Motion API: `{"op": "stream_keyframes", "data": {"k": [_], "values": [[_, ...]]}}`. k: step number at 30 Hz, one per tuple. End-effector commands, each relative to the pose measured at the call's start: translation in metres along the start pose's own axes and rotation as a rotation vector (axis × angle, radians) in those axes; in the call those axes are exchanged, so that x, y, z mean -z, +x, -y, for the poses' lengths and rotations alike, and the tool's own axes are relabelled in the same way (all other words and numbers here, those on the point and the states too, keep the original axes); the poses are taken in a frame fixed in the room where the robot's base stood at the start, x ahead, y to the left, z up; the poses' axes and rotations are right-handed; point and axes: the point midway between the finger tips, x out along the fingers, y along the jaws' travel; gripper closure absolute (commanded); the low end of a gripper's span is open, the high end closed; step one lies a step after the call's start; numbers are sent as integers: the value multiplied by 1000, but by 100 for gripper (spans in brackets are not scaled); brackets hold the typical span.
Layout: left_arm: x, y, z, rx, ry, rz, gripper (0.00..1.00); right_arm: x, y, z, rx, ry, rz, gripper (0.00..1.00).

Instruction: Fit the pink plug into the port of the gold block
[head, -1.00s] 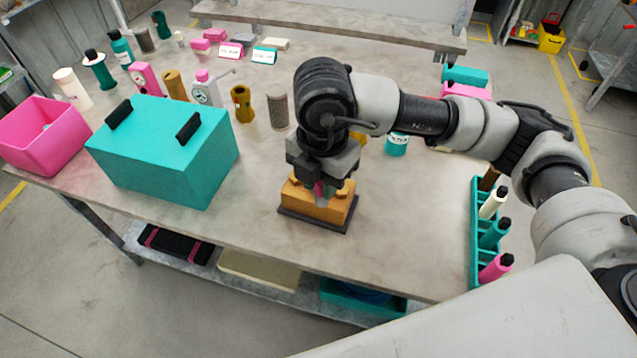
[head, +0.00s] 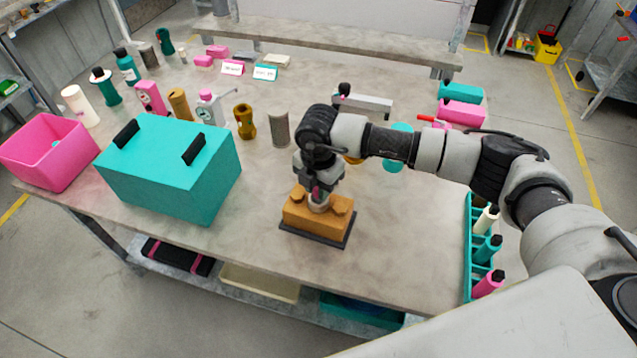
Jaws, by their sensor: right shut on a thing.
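The gold block (head: 305,222) sits on a dark base plate near the front edge of the table, with gold knobs on top. My right gripper (head: 318,194) is over the middle of the block, shut on the pink plug (head: 316,192). Only a sliver of the plug shows between the fingers. A pale ring shows just below it at the block's top. The port is mostly hidden by the gripper, so I cannot tell whether the plug is inside it or just above it. My left gripper is not in view.
A teal box (head: 165,170) with black handles stands left of the block, beside a pink bin (head: 48,155). A teal rack (head: 468,250) of bottles stands at the right edge. Several bottles line the back left. The table between block and rack is clear.

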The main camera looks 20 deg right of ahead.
Motion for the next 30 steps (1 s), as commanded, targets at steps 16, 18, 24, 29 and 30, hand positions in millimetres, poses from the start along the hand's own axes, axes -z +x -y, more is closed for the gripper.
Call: {"op": "stream_keyframes", "data": {"k": [16,18,24,29,30], "values": [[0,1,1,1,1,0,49,0,8,0,-2,0,1,61],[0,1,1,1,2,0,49,0,8,0,-2,0,1,50],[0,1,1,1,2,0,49,0,8,0,-1,0,1,49],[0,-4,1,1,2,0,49,0,2,0,-2,0,1,49],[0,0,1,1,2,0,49,0,0,-1,-4,0,1,49]]}}
